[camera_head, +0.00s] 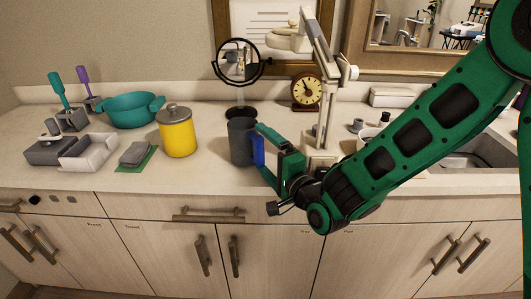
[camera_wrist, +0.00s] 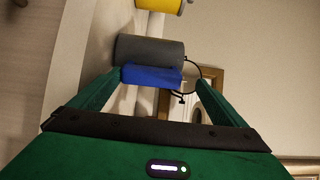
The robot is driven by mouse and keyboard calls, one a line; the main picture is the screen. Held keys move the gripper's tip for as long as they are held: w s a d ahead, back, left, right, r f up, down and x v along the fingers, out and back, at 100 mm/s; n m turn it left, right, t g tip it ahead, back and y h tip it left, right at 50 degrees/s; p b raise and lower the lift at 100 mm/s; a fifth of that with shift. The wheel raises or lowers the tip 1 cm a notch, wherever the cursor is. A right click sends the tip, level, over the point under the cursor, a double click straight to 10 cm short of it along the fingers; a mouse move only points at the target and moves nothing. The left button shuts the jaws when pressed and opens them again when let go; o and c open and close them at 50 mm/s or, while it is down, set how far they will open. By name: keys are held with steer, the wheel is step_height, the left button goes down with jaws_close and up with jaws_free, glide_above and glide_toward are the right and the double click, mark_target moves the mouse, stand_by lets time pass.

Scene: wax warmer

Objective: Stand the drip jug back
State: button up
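The drip jug appears to be the dark grey cylinder (camera_head: 241,141) with a blue handle (camera_head: 257,150), upright on the counter left of the pale warmer stand. In the wrist view the grey body (camera_wrist: 150,49) lies sideways in the picture, with the blue handle (camera_wrist: 152,77) facing me. My gripper (camera_head: 262,148) is at the handle's side of the jug. Its fingers (camera_wrist: 160,77) are apart, one on each side of the handle; a gap shows at the right finger. Whether the left finger touches the handle, I cannot tell.
A yellow lidded canister (camera_head: 178,135) stands left of the jug. A round mirror (camera_head: 238,62) on a dark base (camera_head: 240,112) is behind it. The stand (camera_head: 320,150) rises close on the right. A teal pot (camera_head: 132,109) and grey boxes are farther left. Counter front is clear.

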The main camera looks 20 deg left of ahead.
steer(key=shift+a+f, duration=0.1)
steer(key=shift+w+a+f, duration=0.45)
steer(key=shift+a+f, duration=0.05)
steer(key=shift+f, duration=0.2)
steer(key=shift+f, duration=0.15)
stand_by(1.4)
